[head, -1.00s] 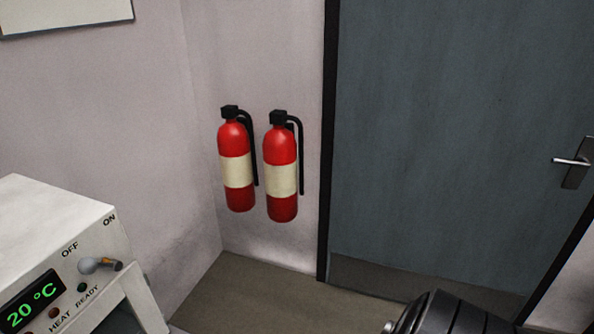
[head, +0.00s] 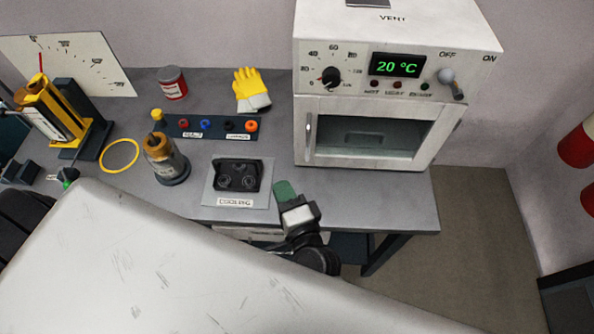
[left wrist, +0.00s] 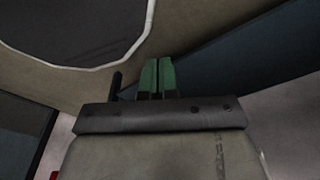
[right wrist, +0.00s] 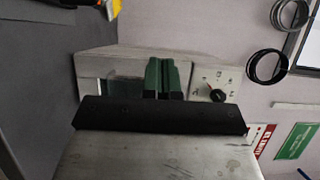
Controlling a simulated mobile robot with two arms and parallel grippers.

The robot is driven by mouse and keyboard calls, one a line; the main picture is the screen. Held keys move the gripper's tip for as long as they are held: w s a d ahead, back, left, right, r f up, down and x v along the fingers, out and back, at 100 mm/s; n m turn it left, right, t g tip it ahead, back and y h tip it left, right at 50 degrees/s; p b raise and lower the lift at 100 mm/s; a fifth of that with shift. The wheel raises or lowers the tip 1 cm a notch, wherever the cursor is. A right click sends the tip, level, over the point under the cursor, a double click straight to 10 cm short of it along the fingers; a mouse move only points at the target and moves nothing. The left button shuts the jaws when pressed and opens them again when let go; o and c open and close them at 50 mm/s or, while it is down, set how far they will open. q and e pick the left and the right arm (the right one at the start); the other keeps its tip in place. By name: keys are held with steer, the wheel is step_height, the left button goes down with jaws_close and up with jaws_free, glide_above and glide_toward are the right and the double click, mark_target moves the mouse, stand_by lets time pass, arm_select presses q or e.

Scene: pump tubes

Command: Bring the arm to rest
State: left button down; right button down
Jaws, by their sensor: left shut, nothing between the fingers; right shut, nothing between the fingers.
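Red extinguishers (head: 578,148) hang at right.

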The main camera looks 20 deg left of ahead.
steer(key=s+d+f+n+g+h, duration=0.25)
steer(key=d+f, duration=0.35)
steer(key=f, duration=0.5)
steer(key=s+d+f+n+g+h, duration=0.25)
steer(key=d+f, duration=0.35)
steer(key=f, duration=0.4)
steer(key=s+d+f+n+g+h, duration=0.1)
steer(key=s+d+f+n+h, duration=0.15)
steer(key=d+f, duration=0.6)
steer(key=s+d+f+n+g+h, duration=0.2)
steer(key=s+d+f+g, duration=0.1)
steer(key=s+d+f, duration=0.4)
steer(key=s+d+f+n+g+h, duration=0.2)
steer(key=s+d+f, duration=0.5)
steer(key=s+d, duration=0.4)
steer(key=shift+s+d+f+g+h, duration=0.2)
steer(key=shift+s+f+g+h, duration=0.35)
steer(key=shift+s, duration=0.7)
steer(key=shift+r, duration=0.2)
